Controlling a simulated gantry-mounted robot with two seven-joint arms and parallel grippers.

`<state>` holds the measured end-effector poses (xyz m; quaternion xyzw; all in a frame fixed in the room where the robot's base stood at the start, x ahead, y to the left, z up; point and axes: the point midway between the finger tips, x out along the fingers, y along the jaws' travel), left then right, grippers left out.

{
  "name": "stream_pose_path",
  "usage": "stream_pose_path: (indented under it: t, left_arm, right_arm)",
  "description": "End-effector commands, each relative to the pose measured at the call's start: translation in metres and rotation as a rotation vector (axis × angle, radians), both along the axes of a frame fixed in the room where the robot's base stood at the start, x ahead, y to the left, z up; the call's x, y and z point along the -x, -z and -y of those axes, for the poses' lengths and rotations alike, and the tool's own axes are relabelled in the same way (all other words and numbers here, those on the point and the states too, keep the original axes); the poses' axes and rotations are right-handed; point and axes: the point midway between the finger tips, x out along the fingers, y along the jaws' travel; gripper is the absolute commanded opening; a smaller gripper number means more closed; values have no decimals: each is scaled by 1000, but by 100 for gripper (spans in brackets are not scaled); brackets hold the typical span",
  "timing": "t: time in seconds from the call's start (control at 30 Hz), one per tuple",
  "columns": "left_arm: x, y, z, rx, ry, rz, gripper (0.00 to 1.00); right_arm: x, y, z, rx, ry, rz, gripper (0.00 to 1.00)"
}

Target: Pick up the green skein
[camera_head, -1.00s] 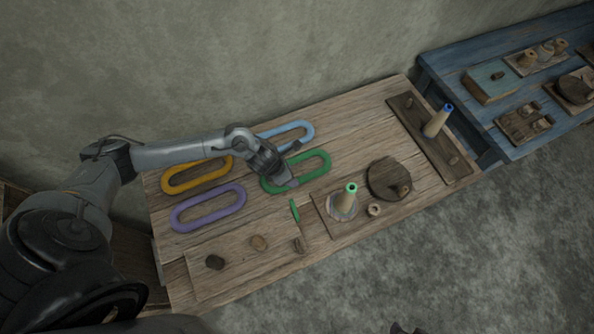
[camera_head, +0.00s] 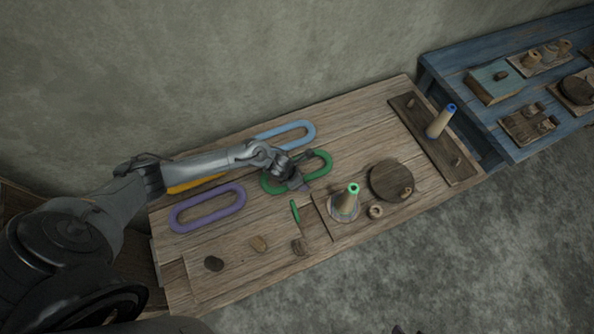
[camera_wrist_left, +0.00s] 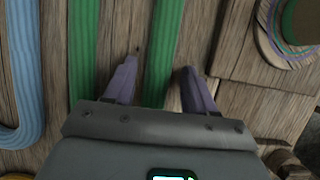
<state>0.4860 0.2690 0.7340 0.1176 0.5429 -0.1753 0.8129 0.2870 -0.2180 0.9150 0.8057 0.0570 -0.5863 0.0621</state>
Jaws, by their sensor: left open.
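The green skein (camera_head: 318,161) is a long oval loop lying flat on the wooden table. My left gripper (camera_head: 303,187) is over the near side of the loop and hides part of it. In the left wrist view, my left gripper (camera_wrist_left: 160,80) is open, with its two purple-grey fingers on either side of one strand of the green skein (camera_wrist_left: 162,50). The other strand passes outside the fingers, to the left. I cannot tell how far the fingertips are above the table. My right gripper does not show.
A light blue skein (camera_head: 307,127) lies behind, with a purple skein (camera_head: 208,208) and a partly hidden yellow skein (camera_head: 194,185) to the left. A green-topped cone (camera_head: 350,198), a small green item (camera_head: 295,211) and a round wooden disc (camera_head: 390,181) are to the right and front.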

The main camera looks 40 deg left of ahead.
Motion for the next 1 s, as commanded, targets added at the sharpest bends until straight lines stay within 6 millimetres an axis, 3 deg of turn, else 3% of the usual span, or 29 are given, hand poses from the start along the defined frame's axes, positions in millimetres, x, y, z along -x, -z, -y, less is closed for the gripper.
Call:
stream_pose_path:
  t: [0.17,0.53,0.87,1.0]
  left_arm:
    - [0,0,0,0,0,1,55]
    - [0,0,0,0,0,0,0]
    - [0,-2,0,0,0,1,0]
    - [-1,-15,0,0,0,3,0]
  right_arm:
    - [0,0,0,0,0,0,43]
    - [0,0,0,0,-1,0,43]
    - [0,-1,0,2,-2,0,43]
    - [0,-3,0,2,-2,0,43]
